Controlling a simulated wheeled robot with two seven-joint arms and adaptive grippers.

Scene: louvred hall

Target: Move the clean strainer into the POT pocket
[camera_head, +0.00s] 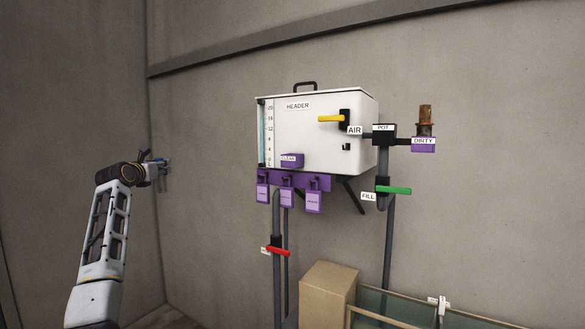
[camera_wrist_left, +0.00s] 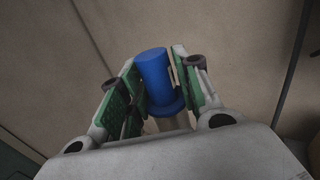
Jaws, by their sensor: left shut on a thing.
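My left gripper (camera_head: 158,168) is at the left, near the corner of the walls and well away from the white HEADER tank. The left wrist view shows its green-padded fingers (camera_wrist_left: 153,88) shut on a blue flanged cylinder (camera_wrist_left: 155,66), which I take for the clean strainer; its lower end is partly hidden. The POT pocket (camera_head: 384,138) is a black block on the pipe right of the tank; its inside cannot be seen. The purple CLEAN holder (camera_head: 292,161) shows nothing standing in it. A brown, rusty strainer (camera_head: 425,115) stands upright in the purple DIRTY holder (camera_head: 423,146).
The HEADER tank (camera_head: 318,135) has a yellow AIR lever (camera_head: 331,118). Below are a green FILL lever (camera_head: 394,190), a red lever (camera_head: 279,251) and hanging purple tags (camera_head: 287,198). A cardboard box (camera_head: 327,292) stands low. Open space lies between my gripper and the tank.

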